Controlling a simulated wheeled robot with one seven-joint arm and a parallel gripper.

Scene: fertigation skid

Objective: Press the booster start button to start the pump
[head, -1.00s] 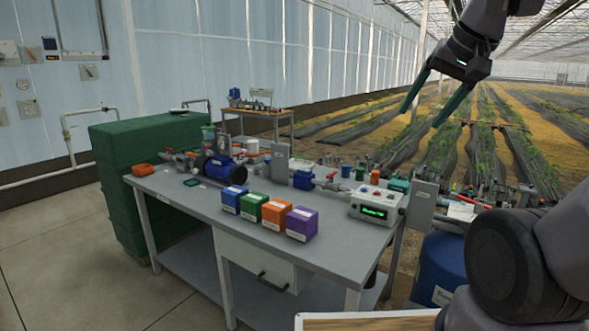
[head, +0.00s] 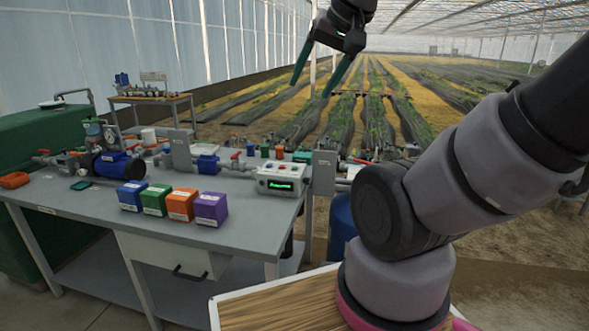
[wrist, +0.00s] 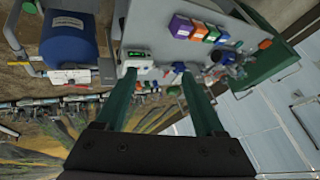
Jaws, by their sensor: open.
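The white control box (head: 280,180) with a lit green display stands at the right end of the grey bench. Small coloured buttons show on its top face, too small to read their labels, so I cannot tell which is the booster start button. The box also shows in the wrist view (wrist: 136,58), near the tip of the left finger in the picture. My gripper (head: 310,88) is open and empty, with two long green fingers. In the head view it hangs high, above and beyond the box in the picture. In the wrist view my gripper (wrist: 157,72) points toward the bench, touching nothing visible.
Blue, green, orange and purple boxes (head: 211,207) stand in a row left of the control box. A blue pump (head: 118,165) and piping line the back. A grey upright plate (head: 323,173) stands right of the control box. The bench's front (head: 110,220) is clear.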

